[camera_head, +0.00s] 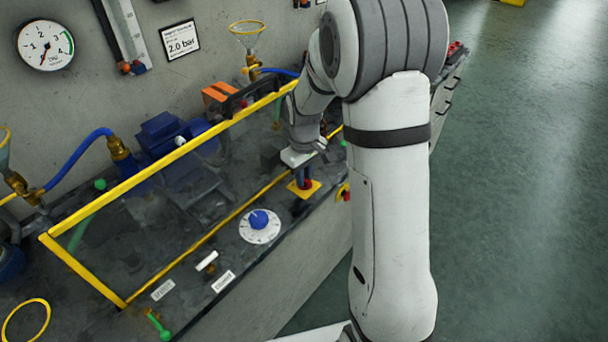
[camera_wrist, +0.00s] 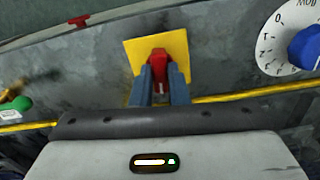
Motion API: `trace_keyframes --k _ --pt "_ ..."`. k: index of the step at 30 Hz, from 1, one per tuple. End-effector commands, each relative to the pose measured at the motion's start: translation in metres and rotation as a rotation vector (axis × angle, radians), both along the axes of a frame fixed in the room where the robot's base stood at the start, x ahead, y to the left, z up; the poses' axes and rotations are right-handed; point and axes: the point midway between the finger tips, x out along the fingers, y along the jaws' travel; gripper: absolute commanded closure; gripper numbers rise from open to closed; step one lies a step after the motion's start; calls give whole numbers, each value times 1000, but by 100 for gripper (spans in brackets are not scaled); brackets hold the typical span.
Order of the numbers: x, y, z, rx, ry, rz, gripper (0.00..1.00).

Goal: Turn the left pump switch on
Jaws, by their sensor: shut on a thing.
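A red switch handle (camera_head: 308,184) stands on a yellow square plate (camera_head: 304,192) at the front edge of the grey bench. The handle (camera_wrist: 158,58) and the plate (camera_wrist: 180,46) also show in the wrist view. My gripper (camera_head: 301,174) reaches down over the plate. In the wrist view its two blue-grey fingers (camera_wrist: 161,76) are shut on the red handle, one on each side. The fingers hide part of the handle, and I cannot read its setting. I see no label naming this switch.
A blue knob (camera_head: 259,220) on a white dial is left of the plate; it is at right in the wrist view (camera_wrist: 305,48). A yellow-edged guard (camera_head: 165,167) stands behind. A white lever (camera_head: 207,260) and a green handle (camera_head: 157,325) are further left. Open floor lies right.

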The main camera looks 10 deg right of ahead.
Motion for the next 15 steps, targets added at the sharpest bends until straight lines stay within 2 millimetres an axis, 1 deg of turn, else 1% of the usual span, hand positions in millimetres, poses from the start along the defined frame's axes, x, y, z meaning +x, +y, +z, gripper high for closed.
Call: trace_keyframes --k 15 --pt "0 0 0 0 -1 -461 100"
